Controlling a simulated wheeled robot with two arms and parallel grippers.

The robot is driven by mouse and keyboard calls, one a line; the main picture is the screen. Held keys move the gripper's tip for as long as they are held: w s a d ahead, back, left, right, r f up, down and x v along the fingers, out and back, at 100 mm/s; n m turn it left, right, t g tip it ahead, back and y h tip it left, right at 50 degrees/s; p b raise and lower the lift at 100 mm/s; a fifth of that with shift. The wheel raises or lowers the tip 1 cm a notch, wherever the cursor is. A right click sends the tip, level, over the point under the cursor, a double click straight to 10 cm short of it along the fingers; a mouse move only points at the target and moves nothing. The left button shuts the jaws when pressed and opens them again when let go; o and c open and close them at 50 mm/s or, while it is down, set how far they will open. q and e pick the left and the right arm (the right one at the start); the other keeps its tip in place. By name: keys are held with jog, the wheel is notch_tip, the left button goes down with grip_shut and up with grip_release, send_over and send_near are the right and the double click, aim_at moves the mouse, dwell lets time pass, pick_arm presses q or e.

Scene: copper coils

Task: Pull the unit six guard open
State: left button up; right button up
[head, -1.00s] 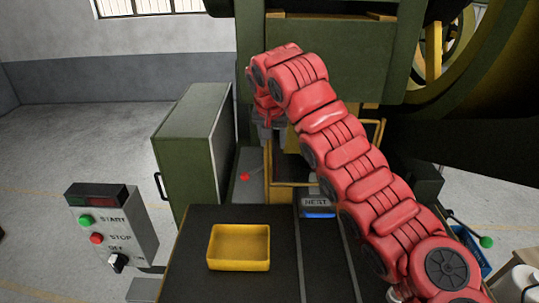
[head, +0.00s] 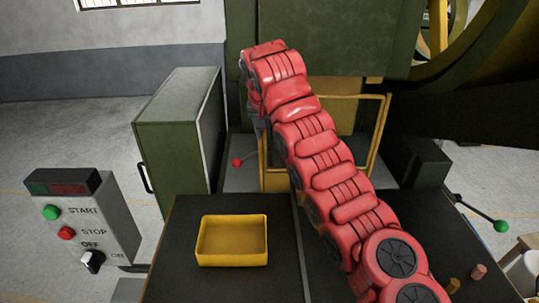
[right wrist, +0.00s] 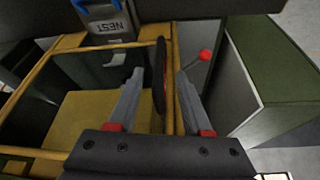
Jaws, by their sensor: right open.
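The guard is a yellow-framed panel on the green press; its frame (head: 380,140) shows behind my right arm in the head view, partly hidden. In the right wrist view, yellow bars (right wrist: 170,48) cross the picture and one upright bar passes between my right fingers. My right gripper (right wrist: 160,76) is open, with one finger on each side of this bar. A thin dark, red-edged piece stands beside the bar; I cannot tell whether a finger touches it. In the head view my red arm hides most of the right gripper. My left gripper is not in view.
A yellow tray (head: 232,262) sits on the dark table. A green cabinet (head: 178,140) stands left of the press, near a red-knobbed lever (head: 238,162). A START/STOP box (head: 85,215) is at left. A green-knobbed lever (head: 500,226) sticks out at right. A NEST block (right wrist: 108,22) shows in the right wrist view.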

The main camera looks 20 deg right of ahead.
aim_at(269, 142)
jog(key=p+x, duration=0.2)
jog(key=x, duration=0.4)
jog(key=shift+d+p, duration=0.1)
jog(key=shift+p, duration=0.2)
jog(key=shift+w+f, duration=0.15)
jog(key=shift+f, duration=0.2)
grip_shut()
jog(key=shift+r, duration=0.1)
dwell(0.7)
